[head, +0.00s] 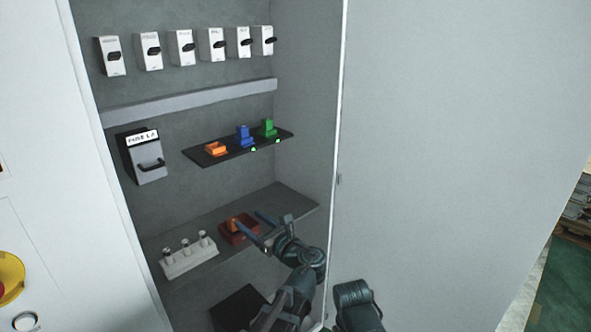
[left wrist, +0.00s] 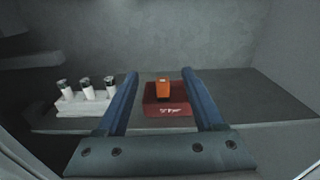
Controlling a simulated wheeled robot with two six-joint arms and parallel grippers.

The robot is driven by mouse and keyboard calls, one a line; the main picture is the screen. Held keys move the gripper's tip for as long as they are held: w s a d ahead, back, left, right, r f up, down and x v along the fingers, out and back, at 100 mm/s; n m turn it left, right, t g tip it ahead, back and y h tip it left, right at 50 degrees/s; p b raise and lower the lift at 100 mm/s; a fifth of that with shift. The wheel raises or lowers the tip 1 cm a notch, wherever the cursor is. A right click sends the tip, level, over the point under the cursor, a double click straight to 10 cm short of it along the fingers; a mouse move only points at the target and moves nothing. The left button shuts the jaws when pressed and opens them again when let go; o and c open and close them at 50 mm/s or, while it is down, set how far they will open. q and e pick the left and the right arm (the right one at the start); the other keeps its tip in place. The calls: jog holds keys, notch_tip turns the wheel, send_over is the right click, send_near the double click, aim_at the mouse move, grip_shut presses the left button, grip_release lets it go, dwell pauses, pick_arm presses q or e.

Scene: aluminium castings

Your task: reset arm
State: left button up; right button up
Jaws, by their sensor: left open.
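My left gripper (head: 257,229) reaches into the open cabinet from below, over the lower shelf. Its two blue fingers are spread wide and hold nothing; they also frame the left wrist view (left wrist: 163,92). Ahead of the fingers a dark red block (head: 240,234) sits on the shelf with an orange piece (head: 234,222) standing on it. In the left wrist view the red block (left wrist: 167,105) and the orange piece (left wrist: 162,87) appear between the fingers. My right gripper is not in view.
A white holder (head: 190,261) with three capped cylinders stands left of the red block. Above, a black shelf (head: 215,160) carries orange, blue and green pieces. A grey handled box (head: 148,168) and several white switches (head: 150,52) are on the back wall. The cabinet door (head: 450,150) stands at right.

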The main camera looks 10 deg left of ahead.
pick_arm(q)
jog(key=s+d+f+n+g+h+p, duration=0.45)
jog(key=s+f+n+g+h, duration=0.25)
jog(key=s+f+n, duration=0.5)
jog(key=s+d+f+n+g+h+p, duration=0.1)
jog(key=s+d+n+g+h, duration=0.1)
jog(key=d, duration=0.4)
jog(key=s+d+f+n+g+h+p, duration=0.1)
jog(key=s+d+n+g+h, duration=0.1)
jog(key=s+d+n+h, duration=0.2)
jog(key=s+d+n, duration=0.2)
jog(key=s+n, duration=0.1)
jog(key=shift+s+f, duration=0.15)
jog(key=shift+f, duration=0.25)
jog(key=shift+d, duration=0.1)
